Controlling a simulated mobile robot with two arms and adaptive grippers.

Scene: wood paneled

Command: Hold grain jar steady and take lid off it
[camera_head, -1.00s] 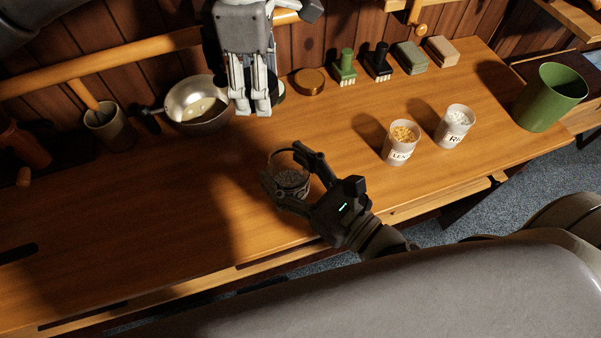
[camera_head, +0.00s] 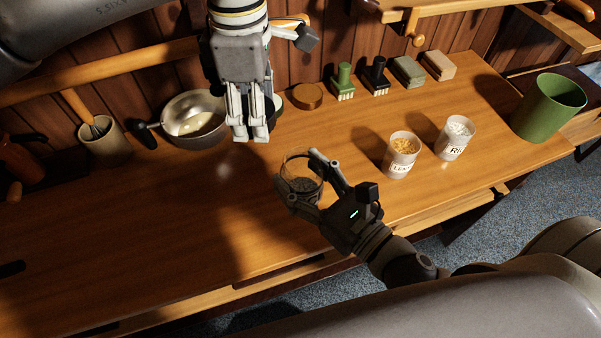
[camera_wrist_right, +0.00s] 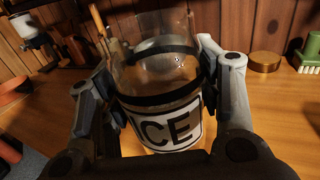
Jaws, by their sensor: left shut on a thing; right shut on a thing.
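A clear glass jar (camera_head: 303,186) is at the front middle of the bench, and its top looks open. My right gripper (camera_head: 298,176) is shut around the jar, with a finger on each side. My left gripper (camera_head: 250,138) is apart from the jar, to its upper left, with its fingers close together. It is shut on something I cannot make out. A round brown lid-like disc (camera_head: 307,96) lies at the back; I cannot tell if it belongs to this jar.
A metal pan (camera_head: 192,122) and a utensil pot (camera_head: 103,142) stand at the back left. Brushes (camera_head: 343,84) and blocks (camera_head: 408,72) line the wall. Labelled cups (camera_head: 401,157) (camera_head: 455,140) and a green bin (camera_head: 549,105) stand right. The bench's left front is clear.

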